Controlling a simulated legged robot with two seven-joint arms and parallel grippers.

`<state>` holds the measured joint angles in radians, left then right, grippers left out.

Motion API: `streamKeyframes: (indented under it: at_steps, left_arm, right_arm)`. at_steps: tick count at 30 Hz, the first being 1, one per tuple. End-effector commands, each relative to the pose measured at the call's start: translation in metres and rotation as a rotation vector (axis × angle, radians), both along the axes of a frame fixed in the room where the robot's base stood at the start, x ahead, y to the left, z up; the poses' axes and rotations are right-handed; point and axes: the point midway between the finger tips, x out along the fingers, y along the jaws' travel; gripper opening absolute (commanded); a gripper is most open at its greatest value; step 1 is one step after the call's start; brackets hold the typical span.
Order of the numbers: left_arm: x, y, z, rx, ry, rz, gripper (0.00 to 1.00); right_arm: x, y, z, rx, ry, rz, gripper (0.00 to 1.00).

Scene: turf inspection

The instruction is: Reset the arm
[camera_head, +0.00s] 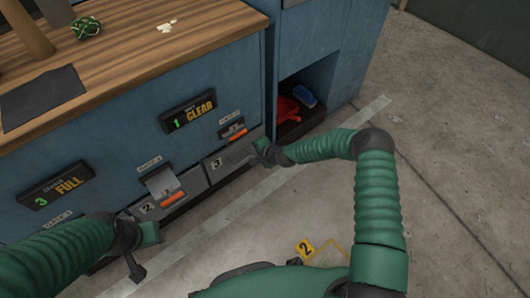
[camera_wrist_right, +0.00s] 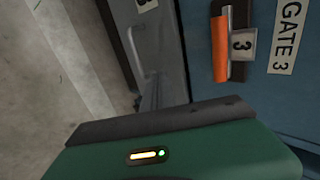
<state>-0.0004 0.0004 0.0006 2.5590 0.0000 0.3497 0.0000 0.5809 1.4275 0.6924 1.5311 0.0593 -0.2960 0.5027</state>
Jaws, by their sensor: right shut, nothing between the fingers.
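My right arm reaches in from the right in the head view, and its gripper (camera_head: 262,152) is shut and empty. It is at the grey drawer front marked 3 (camera_head: 225,160), close to its right end; I cannot tell whether it touches. The orange handle of gate 3 (camera_head: 234,133) is just above and left of it, and this handle also shows in the right wrist view (camera_wrist_right: 220,48) beside a GATE 3 label. My left gripper (camera_head: 140,262) is at the lower left, near the front marked 2 (camera_head: 148,207); its fingers are too unclear to judge.
The blue cabinet (camera_head: 120,140) has a wooden top (camera_head: 140,50) with a green knotted thing (camera_head: 87,28) and a dark mat (camera_head: 40,98). Display signs read CLEAR (camera_head: 188,112) and FULL (camera_head: 56,186). An open cubby holds red (camera_head: 287,107) and blue items (camera_head: 305,96). Concrete floor at right is free.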

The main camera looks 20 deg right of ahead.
Motion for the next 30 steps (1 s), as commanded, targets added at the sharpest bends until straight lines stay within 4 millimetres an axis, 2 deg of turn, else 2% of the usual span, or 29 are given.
streamKeyframes:
  at_steps: [1, 6, 10, 15, 17, 19, 22, 24, 30]
  left_arm:
    - [0.000, 0.000, 0.012, 0.000, 0.001, 0.001, 0.36]
    - [0.000, 0.000, 0.028, 0.000, 0.001, 0.001, 0.36]
    - [0.000, 0.000, 0.031, 0.000, 0.001, 0.001, 0.36]
    - [0.000, 0.000, 0.030, 0.000, 0.001, 0.001, 0.36]
    - [0.000, 0.000, 0.030, 0.000, 0.001, 0.001, 0.36]
    - [0.000, 0.000, 0.031, 0.000, 0.001, 0.001, 0.36]
    - [0.000, 0.000, 0.031, 0.000, 0.001, 0.001, 0.36]
    - [0.000, 0.000, 0.030, 0.000, 0.001, 0.001, 0.36]
    - [0.000, 0.000, 0.030, 0.000, 0.001, 0.001, 0.36]
  right_arm:
    - [-0.007, -0.002, 0.014, 0.000, 0.001, 0.001, 0.00]
    - [-0.030, -0.012, 0.035, 0.002, 0.000, 0.000, 0.00]
    - [-0.040, -0.015, 0.040, 0.003, 0.001, 0.002, 0.00]
    - [-0.042, -0.015, 0.041, -0.002, 0.000, 0.008, 0.00]
    - [-0.046, -0.010, 0.045, -0.025, 0.005, 0.045, 0.00]
    - [-0.058, 0.000, 0.055, -0.090, 0.018, 0.145, 0.00]
    - [-0.093, 0.014, 0.079, -0.254, 0.060, 0.373, 0.00]
    - [-0.126, 0.014, 0.101, -0.390, 0.103, 0.541, 0.00]
    - [-0.211, -0.011, 0.168, -0.675, 0.216, 0.843, 0.00]
